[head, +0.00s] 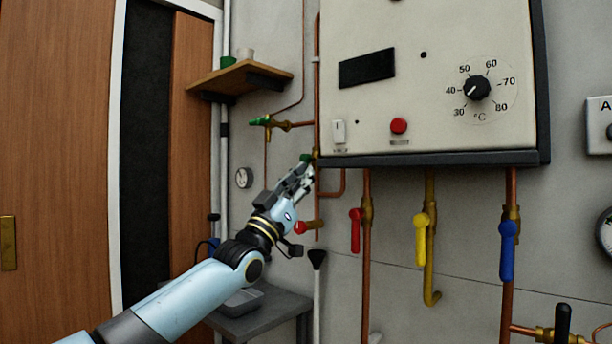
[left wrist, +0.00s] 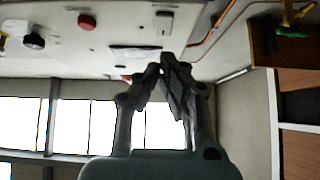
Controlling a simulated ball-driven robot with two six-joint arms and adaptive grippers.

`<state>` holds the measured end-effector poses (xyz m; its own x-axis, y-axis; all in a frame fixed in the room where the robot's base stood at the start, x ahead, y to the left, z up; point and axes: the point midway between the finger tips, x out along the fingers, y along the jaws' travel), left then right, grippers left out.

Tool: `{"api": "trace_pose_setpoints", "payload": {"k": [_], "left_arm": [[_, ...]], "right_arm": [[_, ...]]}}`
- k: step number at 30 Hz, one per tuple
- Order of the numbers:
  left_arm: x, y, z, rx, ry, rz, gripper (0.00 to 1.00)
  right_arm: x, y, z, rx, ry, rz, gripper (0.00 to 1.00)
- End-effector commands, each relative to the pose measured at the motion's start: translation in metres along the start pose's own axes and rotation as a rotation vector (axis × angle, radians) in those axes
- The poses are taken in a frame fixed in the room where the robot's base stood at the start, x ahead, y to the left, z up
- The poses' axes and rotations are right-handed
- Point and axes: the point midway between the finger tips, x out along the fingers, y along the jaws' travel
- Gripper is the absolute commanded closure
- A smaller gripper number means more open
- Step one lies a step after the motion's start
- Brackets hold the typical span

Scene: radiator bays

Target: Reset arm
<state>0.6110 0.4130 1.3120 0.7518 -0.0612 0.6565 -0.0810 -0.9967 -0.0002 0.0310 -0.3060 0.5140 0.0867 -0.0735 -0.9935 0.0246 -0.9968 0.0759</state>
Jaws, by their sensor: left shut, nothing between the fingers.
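My left gripper (head: 304,170) is raised in front of the wall, near the lower left corner of the white boiler panel (head: 440,115). Its fingers are closed together with nothing between them. In the left wrist view the left gripper (left wrist: 165,68) points up the picture, its fingertips meeting, with the panel (left wrist: 60,30) beyond. My left arm (head: 195,300) stretches from the lower left of the head view. A small green knob at the pipe is partly hidden behind the fingertips. My right gripper is in neither view.
Red (head: 355,230), yellow (head: 421,238) and blue (head: 507,250) valve levers hang on pipes below the panel. A green-handled tap (head: 262,121) and wooden shelf (head: 240,78) are above left of the gripper. A grey table (head: 265,315) stands below the arm.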

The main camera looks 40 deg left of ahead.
Motion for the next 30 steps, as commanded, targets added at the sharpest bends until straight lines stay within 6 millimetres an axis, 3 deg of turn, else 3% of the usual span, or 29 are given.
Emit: {"api": "trace_pose_setpoints", "payload": {"k": [12, 16, 20, 23, 27, 30], "left_arm": [[-0.001, 0.000, 0.002, -0.001, -0.004, 0.000, 1.00], [-0.027, 0.004, 0.028, -0.018, -0.049, -0.010, 1.00], [-0.085, 0.005, 0.093, -0.052, -0.172, -0.056, 1.00], [-0.144, 0.005, 0.153, -0.063, -0.311, -0.101, 1.00], [-0.236, 0.008, 0.228, -0.063, -0.520, -0.156, 1.00], [-0.308, 0.013, 0.273, -0.059, -0.674, -0.190, 1.00]], "right_arm": [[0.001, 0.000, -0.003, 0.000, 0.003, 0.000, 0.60], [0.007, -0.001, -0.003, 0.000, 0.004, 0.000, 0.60], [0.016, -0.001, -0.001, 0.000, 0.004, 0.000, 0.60], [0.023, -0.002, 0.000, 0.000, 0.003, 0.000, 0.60], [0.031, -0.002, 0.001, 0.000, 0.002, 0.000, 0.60], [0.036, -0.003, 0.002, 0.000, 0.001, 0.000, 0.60]]}}
